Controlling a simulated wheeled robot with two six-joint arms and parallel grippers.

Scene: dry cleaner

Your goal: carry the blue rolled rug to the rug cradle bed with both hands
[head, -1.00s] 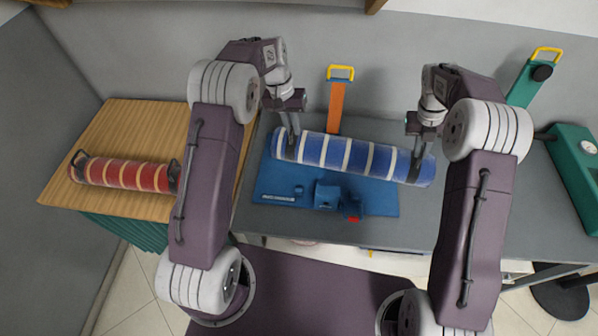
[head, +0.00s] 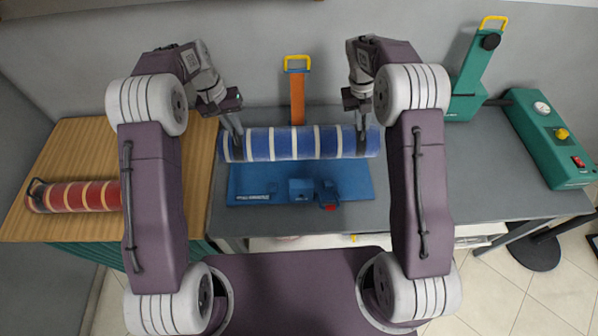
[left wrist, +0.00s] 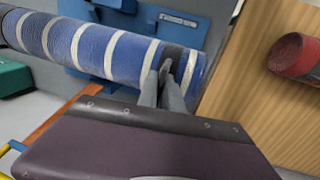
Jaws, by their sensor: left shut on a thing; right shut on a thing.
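The blue rolled rug (head: 285,143) with cream bands is nearly level in the head view, above the back edge of a flat blue bed (head: 250,186), apparently the rug cradle bed. My left gripper (head: 238,140) is shut on the rug near its left end, at a dark band. My right gripper (head: 362,132) is shut on it near its right end. In the left wrist view the fingers (left wrist: 161,78) grip the rug (left wrist: 95,48) at the dark band. The rug hides the bed's back edge; whether they touch I cannot tell.
Small blue blocks (head: 301,189) stand on the bed. A red rolled rug (head: 80,196) lies on the wooden table (head: 85,147) at left. An orange post with a yellow handle (head: 297,95) stands behind. Green equipment (head: 550,145) is at right. Grey counter (head: 480,180) right of the bed is clear.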

